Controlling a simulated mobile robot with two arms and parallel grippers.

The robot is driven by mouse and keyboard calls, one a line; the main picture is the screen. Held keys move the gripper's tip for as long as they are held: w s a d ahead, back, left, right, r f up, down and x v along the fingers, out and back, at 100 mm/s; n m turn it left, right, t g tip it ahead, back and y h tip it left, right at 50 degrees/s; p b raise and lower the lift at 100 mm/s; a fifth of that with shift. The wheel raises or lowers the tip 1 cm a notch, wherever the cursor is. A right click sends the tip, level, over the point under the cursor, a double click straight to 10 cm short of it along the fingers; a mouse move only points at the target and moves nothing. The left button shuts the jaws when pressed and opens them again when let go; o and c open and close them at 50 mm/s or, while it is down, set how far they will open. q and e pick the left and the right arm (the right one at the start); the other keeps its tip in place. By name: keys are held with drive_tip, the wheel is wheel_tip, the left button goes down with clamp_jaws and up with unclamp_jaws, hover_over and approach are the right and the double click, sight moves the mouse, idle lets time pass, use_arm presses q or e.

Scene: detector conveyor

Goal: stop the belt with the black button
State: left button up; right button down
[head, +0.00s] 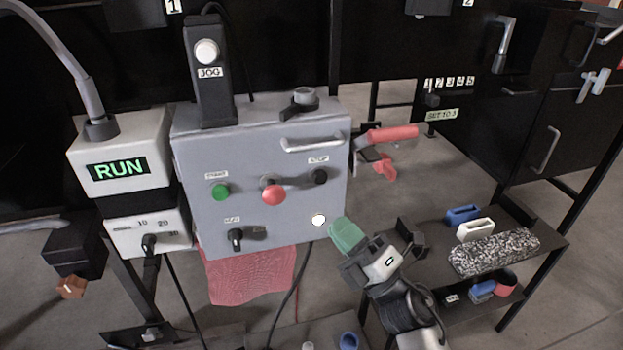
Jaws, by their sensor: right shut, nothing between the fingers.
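The black button (320,177) is on the upper right of the face of the grey control box (210,160), under a label that appears to read STOP. My right gripper (346,234) has green fingertips, shut with nothing between them. It is below and slightly right of the black button, near the box's lower right corner and apart from the button. The display (118,169) to the left reads RUN. My left gripper is not in view. The belt cannot be made out clearly.
A green button (220,191), a red mushroom button (272,192) and a black selector (235,238) share the box face. A handle (312,144) juts out above the black button. A red-handled lever (390,134) is right of the box. A shelf (415,215) with several items stands lower right.

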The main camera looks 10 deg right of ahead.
sight(321, 178)
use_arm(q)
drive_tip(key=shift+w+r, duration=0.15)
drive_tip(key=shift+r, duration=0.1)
use_arm(e)
drive_tip(key=shift+s+a+r+n+y, duration=0.15)
drive_tip(key=shift+r+n+y, duration=0.15)
drive_tip(key=shift+r+n, duration=0.2)
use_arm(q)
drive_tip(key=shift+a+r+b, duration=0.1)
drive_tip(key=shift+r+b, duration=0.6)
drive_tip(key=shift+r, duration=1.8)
use_arm(e)
drive_tip(key=w, duration=0.8)
drive_tip(key=shift+w, duration=0.4)
drive_tip(key=shift+a, duration=0.1)
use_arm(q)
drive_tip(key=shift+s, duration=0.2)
use_arm(e)
drive_tip(key=shift+w, duration=0.1)
